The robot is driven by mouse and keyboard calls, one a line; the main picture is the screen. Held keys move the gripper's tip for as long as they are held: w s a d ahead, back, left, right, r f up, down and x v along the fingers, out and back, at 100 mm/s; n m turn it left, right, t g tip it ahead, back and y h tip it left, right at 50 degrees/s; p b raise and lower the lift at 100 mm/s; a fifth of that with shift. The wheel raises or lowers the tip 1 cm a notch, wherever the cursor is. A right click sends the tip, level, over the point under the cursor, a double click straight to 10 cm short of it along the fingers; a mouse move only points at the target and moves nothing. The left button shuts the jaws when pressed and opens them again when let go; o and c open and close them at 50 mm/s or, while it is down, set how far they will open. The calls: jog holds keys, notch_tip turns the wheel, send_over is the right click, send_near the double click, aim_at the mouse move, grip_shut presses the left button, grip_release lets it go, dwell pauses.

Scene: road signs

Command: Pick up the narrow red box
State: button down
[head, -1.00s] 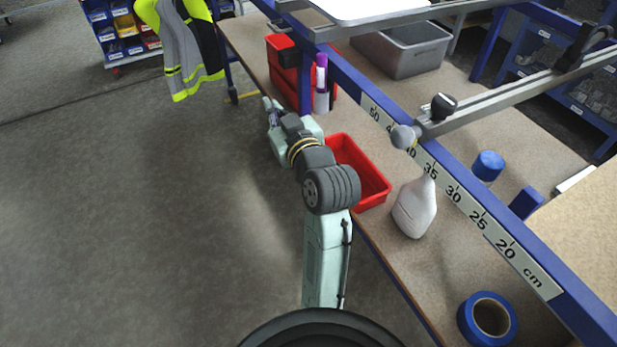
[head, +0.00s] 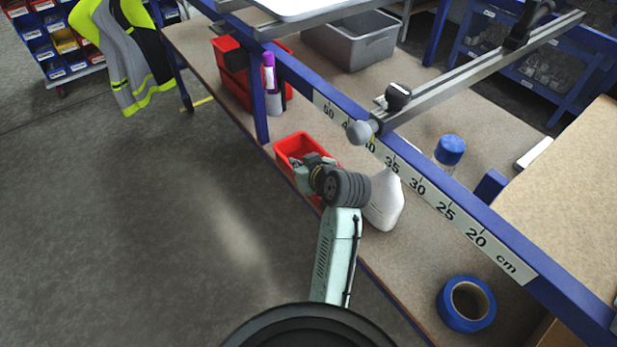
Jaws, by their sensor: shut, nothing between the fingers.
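A narrow open red box (head: 291,145) sits on the lower wooden shelf near its front edge, in the middle of the head view. My arm reaches over it and hides much of its middle and near end. My gripper (head: 299,160) is small in the view and partly hidden by my wrist. It is over the box opening, shut, with nothing seen in it. I cannot tell whether it touches the box.
A white bottle (head: 385,205) stands close to the right of my arm. A blue rail with a ruler (head: 430,197) crosses above the shelf. A larger red bin (head: 233,88), a grey bin (head: 352,40) and a blue tape roll (head: 466,304) are on the shelf. Floor at left is clear.

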jog(key=x, duration=0.2)
jog(key=shift+w+a+f, duration=0.1)
jog(key=shift+w+f, duration=0.05)
jog(key=shift+f, duration=0.1)
jog(key=shift+s+d+f, duration=0.1)
jog(key=shift+s+d, duration=0.3)
jog(key=shift+s, duration=0.35)
jog(key=shift+s+d+f, duration=0.1)
jog(key=shift+s+d, duration=0.3)
jog(key=shift+s, duration=0.35)
jog(key=shift+r, duration=0.1)
